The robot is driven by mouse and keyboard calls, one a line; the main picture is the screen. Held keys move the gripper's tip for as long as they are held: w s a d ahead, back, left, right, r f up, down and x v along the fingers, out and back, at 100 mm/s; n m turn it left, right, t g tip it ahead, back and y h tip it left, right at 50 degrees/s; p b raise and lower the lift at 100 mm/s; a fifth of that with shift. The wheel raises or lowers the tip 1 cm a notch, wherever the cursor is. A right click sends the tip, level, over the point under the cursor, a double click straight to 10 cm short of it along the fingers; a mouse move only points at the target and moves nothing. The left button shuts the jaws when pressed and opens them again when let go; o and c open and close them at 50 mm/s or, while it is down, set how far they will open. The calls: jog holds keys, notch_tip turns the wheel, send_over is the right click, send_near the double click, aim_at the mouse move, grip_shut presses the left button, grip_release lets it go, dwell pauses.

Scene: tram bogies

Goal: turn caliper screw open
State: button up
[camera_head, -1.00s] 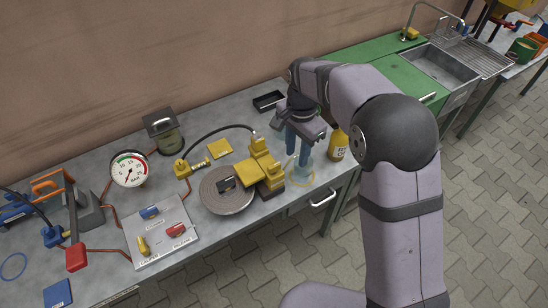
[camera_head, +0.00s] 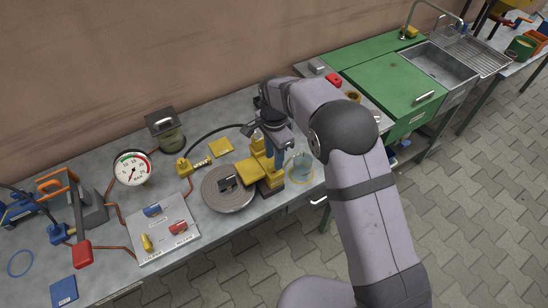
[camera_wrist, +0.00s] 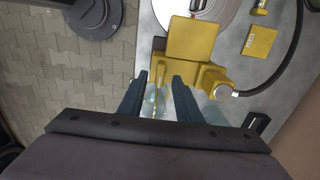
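The yellow caliper (camera_head: 262,166) sits over the right edge of the round grey brake disc (camera_head: 228,188) on the bench. It also shows in the wrist view (camera_wrist: 205,78), with a hose joined to its right side. I cannot clearly make out its screw.
A clear jar (camera_head: 300,167) stands close to the right of the caliper and shows between and below my fingers. A black hose (camera_head: 208,133) arches behind the disc. A yellow pad (camera_head: 220,146) lies behind it. A grey panel with coloured handles (camera_head: 163,232) is at the left front.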

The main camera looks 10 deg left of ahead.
jog(key=shift+f+p, duration=0.3)
jog(key=shift+f, duration=0.9)
jog(key=shift+c, duration=0.3)
grip_shut()
